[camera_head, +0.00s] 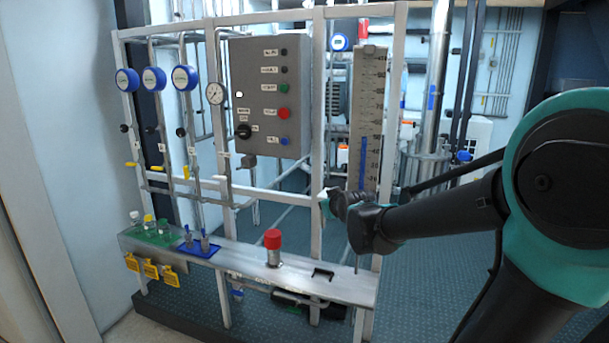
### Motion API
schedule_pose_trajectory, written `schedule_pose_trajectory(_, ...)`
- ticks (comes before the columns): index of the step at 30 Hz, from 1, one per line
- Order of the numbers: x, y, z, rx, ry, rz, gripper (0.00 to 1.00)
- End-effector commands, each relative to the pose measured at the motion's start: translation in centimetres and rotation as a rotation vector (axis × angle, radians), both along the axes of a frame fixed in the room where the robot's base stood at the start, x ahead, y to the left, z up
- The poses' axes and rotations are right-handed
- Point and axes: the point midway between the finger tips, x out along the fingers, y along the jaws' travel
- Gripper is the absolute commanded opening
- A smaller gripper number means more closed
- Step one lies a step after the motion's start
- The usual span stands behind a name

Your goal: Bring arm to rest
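My arm (440,217) comes in from the right side of the head view, with a large teal-ringed joint near the right edge. It stretches left towards the rack's upright level gauge. The end of the arm, around my gripper (328,205), is in front of the frame just below the control box. The gripper is small and partly hidden by the wrist, so its fingers cannot be made out. I see nothing clearly held in it.
A grey control box (268,95) hangs on the white pipe frame, with blue gauges (153,79) to its left. The level gauge (367,120) stands close to my wrist.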

Motion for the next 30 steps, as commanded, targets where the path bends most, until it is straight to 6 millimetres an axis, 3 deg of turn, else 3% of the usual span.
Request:
schedule_pose_trajectory(3,-4.8,-3.9,-5.7,0.013,0.178,-0.079,0.0)
schedule_pose_trajectory(9,-14.3,-9.1,-14.2,0.041,0.472,-0.227,0.0)
schedule_pose_trajectory(12,-19.0,-10.9,-17.5,0.057,0.599,-0.3,0.0)
schedule_pose_trajectory(16,-23.7,-12.3,-20.3,0.071,0.72,-0.372,0.0)
schedule_pose_trajectory(21,-26.5,-13.0,-21.8,0.08,0.79,-0.416,0.0)
schedule_pose_trajectory(30,-26.7,-13.0,-21.9,0.08,0.796,-0.418,0.0)
